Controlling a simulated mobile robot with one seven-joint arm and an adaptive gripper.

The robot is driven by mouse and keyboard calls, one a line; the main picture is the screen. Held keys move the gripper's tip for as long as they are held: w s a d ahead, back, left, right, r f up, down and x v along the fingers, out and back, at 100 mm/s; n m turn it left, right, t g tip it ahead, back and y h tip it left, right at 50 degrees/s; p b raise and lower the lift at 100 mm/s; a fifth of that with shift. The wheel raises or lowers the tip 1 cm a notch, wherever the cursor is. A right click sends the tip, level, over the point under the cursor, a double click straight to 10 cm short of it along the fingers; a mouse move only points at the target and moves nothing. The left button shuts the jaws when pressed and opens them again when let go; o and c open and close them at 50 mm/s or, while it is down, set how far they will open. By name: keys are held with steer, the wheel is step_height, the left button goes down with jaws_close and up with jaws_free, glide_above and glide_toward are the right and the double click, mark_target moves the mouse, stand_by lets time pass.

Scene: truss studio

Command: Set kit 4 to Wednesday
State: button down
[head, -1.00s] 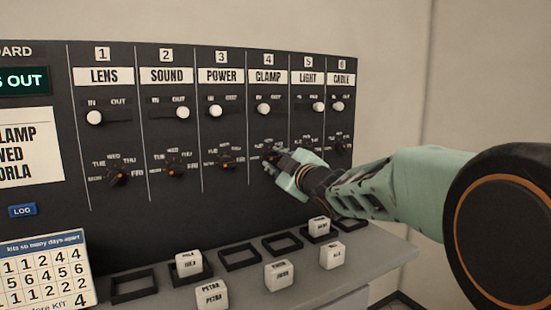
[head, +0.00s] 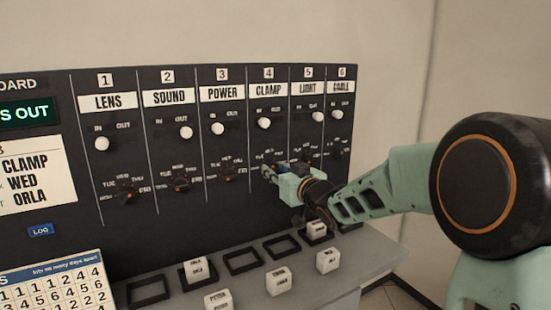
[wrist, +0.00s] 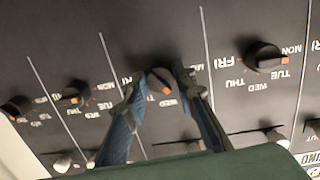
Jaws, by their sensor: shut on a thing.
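The kit 4 column, headed CLAMP (head: 268,90), is on the dark panel in the head view. My gripper (head: 268,172) is at its day dial, and its fingers hide most of the knob there. In the wrist view, which shows the panel upside down, my gripper (wrist: 158,92) has one finger on each side of the dark clamp knob (wrist: 158,76) and is shut on it. The knob's orange mark (wrist: 167,90) points toward the lettering that looks like WED, partly hidden by the fingers.
A card (head: 32,180) at left reads CLAMP, WED, ORLA. The power dial (head: 227,174) is left of my gripper, and the light dial is partly hidden behind it. White sliders sit above the dials. Below, a ledge holds dark frames and white name blocks (head: 278,281).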

steer(key=m+p, duration=0.1)
steer(key=p, duration=0.1)
steer(key=m+p, duration=0.1)
steer(key=m, duration=0.1)
steer(key=shift+r+g+y+p, duration=0.3)
steer(key=shift+r+p, duration=0.05)
steer(key=shift+p, duration=0.05)
steer(key=shift+f+m+p, duration=0.15)
steer(key=shift+m+p, duration=1.35)
steer(key=shift+m, duration=0.1)
steer(key=c, duration=1.6)
jaws_free()
steer(key=shift+f, duration=0.1)
steer(key=v, duration=1.2)
steer(key=shift+d, duration=0.15)
